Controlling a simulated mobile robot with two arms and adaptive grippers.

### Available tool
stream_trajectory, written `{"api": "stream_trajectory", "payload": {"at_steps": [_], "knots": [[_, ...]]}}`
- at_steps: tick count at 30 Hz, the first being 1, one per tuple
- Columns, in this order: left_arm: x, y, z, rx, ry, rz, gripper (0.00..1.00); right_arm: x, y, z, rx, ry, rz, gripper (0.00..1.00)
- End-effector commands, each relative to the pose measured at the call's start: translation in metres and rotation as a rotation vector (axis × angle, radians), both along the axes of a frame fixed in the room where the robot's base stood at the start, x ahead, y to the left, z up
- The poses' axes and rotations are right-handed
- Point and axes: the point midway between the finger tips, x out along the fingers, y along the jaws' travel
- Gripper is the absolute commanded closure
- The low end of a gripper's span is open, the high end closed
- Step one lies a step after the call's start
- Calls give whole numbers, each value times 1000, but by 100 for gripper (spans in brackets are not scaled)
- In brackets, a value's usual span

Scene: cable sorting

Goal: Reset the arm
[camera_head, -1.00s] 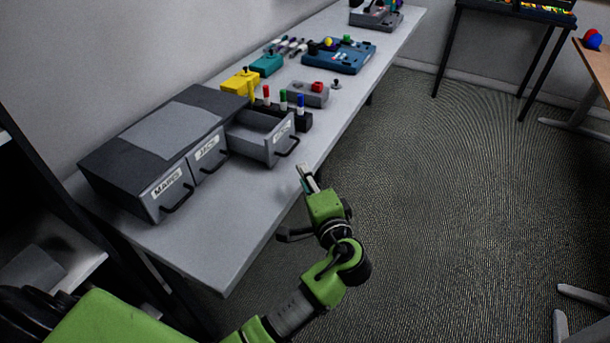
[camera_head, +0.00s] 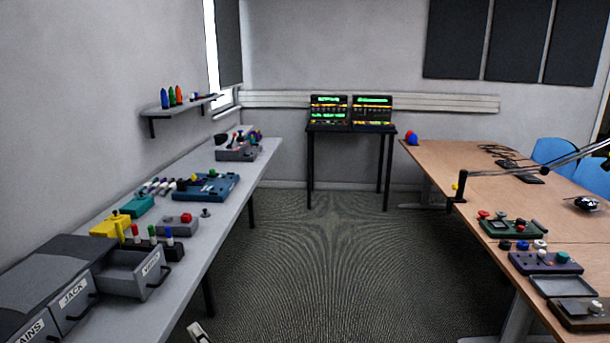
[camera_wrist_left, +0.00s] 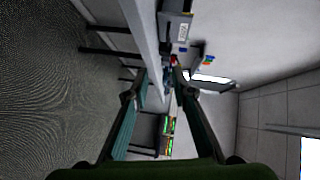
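My left gripper (camera_wrist_left: 158,70) shows in the left wrist view with its two fingers apart and nothing between them. In the head view only a fingertip of the left gripper (camera_head: 197,332) shows at the bottom edge, beside the left table; the rest of that arm is out of frame. My right gripper is not in view. The dark grey drawer cabinet (camera_head: 60,262) stands at the near end of the left table. Its right drawer (camera_head: 134,274) is pulled out; the two labelled drawers left of it look shut.
The left table (camera_head: 205,250) carries a yellow box (camera_head: 108,228), a teal box (camera_head: 137,206), a marker rack (camera_head: 160,246) and a blue device (camera_head: 208,187). A wooden table (camera_head: 470,185) with devices stands at right. Carpet between them is clear. A black stand (camera_head: 350,128) holds lit panels.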

Motion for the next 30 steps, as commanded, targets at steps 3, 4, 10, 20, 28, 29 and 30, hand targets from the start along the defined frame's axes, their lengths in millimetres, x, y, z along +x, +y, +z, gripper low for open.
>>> {"api": "stream_trajectory", "payload": {"at_steps": [3,4,10,20,28,29,30], "knots": [[1,-1,-14,-5,25,-14,76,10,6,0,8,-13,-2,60],[2,-2,-20,-9,36,-20,76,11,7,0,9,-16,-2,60],[4,-7,-62,-38,108,-62,76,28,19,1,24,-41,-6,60],[-13,-15,-179,-146,296,-147,76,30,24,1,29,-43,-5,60],[-95,-21,-347,-392,552,-192,76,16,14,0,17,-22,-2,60],[-108,-21,-365,-427,578,-188,76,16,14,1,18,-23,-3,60],[-128,-22,-389,-477,613,-182,76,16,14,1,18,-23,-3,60]]}}
